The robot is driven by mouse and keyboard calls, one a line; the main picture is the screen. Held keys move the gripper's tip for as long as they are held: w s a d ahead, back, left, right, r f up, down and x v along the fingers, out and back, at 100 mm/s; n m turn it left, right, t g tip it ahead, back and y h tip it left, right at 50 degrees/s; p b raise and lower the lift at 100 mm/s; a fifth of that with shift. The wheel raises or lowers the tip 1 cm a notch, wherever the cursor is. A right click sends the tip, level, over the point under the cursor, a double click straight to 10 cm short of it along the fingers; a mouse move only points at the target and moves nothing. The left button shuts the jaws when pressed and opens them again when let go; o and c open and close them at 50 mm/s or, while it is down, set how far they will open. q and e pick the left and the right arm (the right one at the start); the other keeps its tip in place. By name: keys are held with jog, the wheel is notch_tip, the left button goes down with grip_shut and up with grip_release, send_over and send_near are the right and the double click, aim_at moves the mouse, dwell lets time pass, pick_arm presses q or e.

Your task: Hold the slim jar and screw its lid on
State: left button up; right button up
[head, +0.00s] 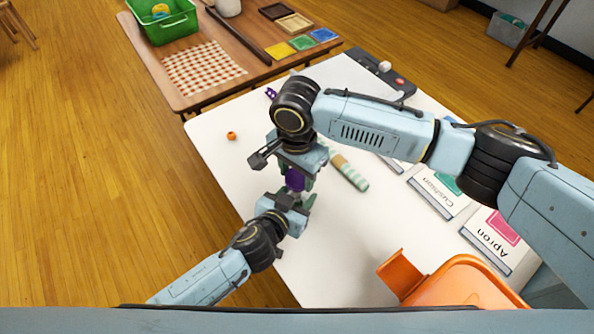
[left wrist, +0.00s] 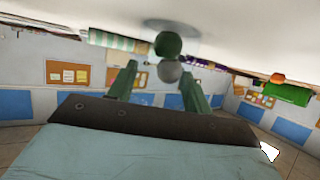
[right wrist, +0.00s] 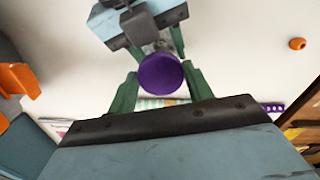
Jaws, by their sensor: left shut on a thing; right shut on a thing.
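The round purple lid (head: 295,180) is between the green fingers of my right gripper (head: 297,176), which comes down from above and is shut on it. The lid's flat top shows in the right wrist view (right wrist: 160,75). My left gripper (head: 296,196) is just below, shut on the slim jar. In the left wrist view the jar shows as a greyish round shape (left wrist: 168,72) between the fingers, with a dark green round part beside it. The lid is in line with the jar. Whether they touch or are threaded, I cannot tell; the fingers hide the joint.
On the white table (head: 225,165) lie an orange bead (head: 231,135), a striped roll (head: 350,172), a Cushion card (head: 432,199) and an Apron card (head: 492,245). An orange bin (head: 460,285) stands at front right. A wooden table (head: 180,95) with a green crate (head: 165,28) stands behind.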

aim_at(296, 178)
jog(key=shift+f, duration=0.4)
jog(key=shift+f, duration=0.1)
jog(key=shift+f, duration=0.8)
jog(key=shift+f, duration=0.55)
jog(key=m, duration=0.3)
jog(key=shift+a+m, duration=0.15)
jog(key=shift+m, duration=0.25)
jog(key=m, duration=0.2)
jog(key=shift+w+m, duration=0.1)
jog(key=shift+m, duration=0.3)
jog(key=o, duration=0.9)
